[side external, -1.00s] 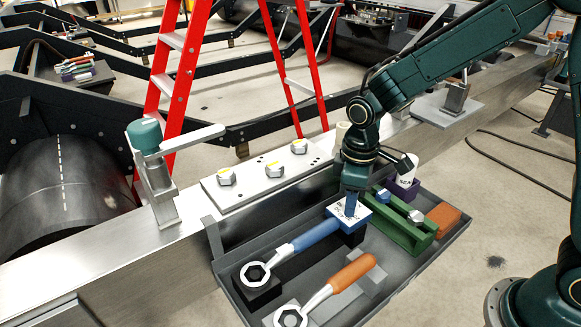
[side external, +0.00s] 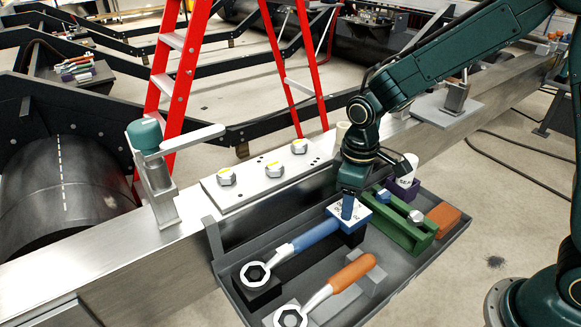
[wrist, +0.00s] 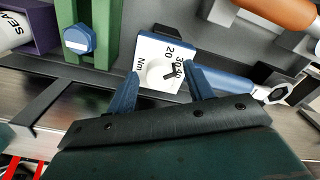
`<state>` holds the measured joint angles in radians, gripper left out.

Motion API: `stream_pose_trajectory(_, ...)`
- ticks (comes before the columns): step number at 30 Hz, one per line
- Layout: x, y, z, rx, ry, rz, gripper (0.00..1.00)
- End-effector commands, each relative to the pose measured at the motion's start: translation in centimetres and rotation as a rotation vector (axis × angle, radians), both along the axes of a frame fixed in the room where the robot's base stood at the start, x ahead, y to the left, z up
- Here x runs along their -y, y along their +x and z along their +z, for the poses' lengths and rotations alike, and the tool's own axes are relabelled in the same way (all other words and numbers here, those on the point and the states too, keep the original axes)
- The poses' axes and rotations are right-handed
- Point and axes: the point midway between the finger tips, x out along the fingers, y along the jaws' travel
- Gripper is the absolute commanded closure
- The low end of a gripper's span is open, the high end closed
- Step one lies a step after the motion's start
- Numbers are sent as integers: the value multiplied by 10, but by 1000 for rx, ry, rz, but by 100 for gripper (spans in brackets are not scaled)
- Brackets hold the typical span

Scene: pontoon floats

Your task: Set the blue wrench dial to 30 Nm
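The blue wrench (side external: 312,236) lies in the grey tray, its ring head on a black block at the left. Its white dial plate (side external: 361,213), marked Nm, is at the handle's right end. In the wrist view, the plate (wrist: 148,47) shows 20, 30 and 40 around a pale round dial (wrist: 163,76) with a black pointer. The pointer is towards the 30 and 40 marks; its exact reading is unclear. My gripper (wrist: 162,72) is over the dial, its blue fingers apart on either side. Whether they touch it is unclear. In the side view, my gripper (side external: 348,208) points down at the plate.
An orange-handled wrench (side external: 350,272) lies in front of the blue one. A green holder (side external: 405,228), an orange block (side external: 443,216) and a purple holder with a white container (side external: 407,170) stand to the right. The steel beam with a bolted plate (side external: 262,176) runs behind the tray (side external: 425,265).

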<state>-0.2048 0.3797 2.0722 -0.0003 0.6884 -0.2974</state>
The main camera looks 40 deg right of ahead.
Motion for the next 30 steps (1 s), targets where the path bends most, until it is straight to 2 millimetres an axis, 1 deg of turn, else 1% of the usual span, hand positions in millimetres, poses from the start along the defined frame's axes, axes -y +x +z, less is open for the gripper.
stream_pose_trajectory(8,0,0,3,-1,0,0,48)
stream_pose_trajectory(14,0,1,19,2,0,0,48)
stream_pose_trajectory(20,0,1,48,4,1,0,48)
stream_pose_trajectory(30,0,1,106,4,1,0,48)
